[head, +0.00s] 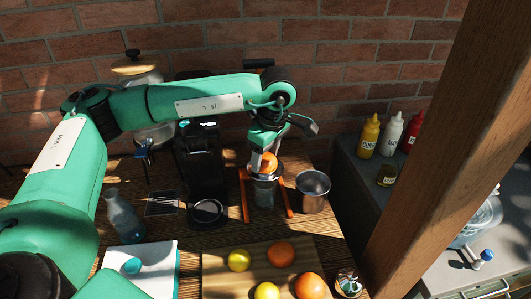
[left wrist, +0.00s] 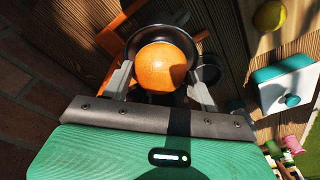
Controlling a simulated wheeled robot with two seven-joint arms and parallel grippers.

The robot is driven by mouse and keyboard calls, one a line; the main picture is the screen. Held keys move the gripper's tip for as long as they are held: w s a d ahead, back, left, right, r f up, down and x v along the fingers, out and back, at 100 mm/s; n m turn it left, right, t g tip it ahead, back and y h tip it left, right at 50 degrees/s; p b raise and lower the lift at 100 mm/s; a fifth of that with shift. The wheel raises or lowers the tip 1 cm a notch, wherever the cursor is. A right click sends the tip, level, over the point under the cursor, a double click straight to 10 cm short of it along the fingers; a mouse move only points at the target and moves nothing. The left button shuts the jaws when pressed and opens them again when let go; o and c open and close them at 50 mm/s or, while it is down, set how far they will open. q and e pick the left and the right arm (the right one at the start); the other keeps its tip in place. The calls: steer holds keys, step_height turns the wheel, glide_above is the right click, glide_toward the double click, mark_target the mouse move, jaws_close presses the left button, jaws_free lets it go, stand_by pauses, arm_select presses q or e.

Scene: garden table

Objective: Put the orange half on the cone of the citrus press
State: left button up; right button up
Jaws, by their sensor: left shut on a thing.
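My left gripper (head: 265,151) is shut on the orange half (head: 264,163) and points down over the citrus press (head: 246,197). In the left wrist view the orange half (left wrist: 162,66) sits between the two fingers, rounded peel side toward the camera. Behind it shows the dark round bowl of the press (left wrist: 142,36) with its orange frame. The orange half is over the bowl; it hides the cone, so I cannot tell whether they touch. My right gripper is not in view.
A metal cup (head: 313,192) stands close right of the press, and a black coffee machine (head: 203,165) stands left. A cutting board (head: 218,275) with several citrus fruits lies in front. A glass bottle (head: 122,218) is at left. A wooden post (head: 440,130) rises at right.

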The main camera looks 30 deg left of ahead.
mark_target(270, 158)
arm_select(q)
steer(key=shift+f, duration=0.1)
steer(key=o, duration=1)
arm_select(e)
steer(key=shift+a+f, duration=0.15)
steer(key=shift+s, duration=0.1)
arm_select(q)
steer(key=shift+r, duration=0.3)
steer(key=r, duration=0.2)
steer(key=r+b, duration=0.1)
steer(key=r, duration=0.1)
steer(key=d+r+b, duration=0.1)
steer(key=r, duration=0.1)
steer(key=shift+r, duration=0.2)
steer(key=shift+s+d+r+b, duration=0.1)
steer(key=shift+d+r+b, duration=0.1)
steer(key=shift+r, duration=1.1)
steer(key=shift+d+r+b, duration=0.2)
steer(key=shift+r, duration=1.1)
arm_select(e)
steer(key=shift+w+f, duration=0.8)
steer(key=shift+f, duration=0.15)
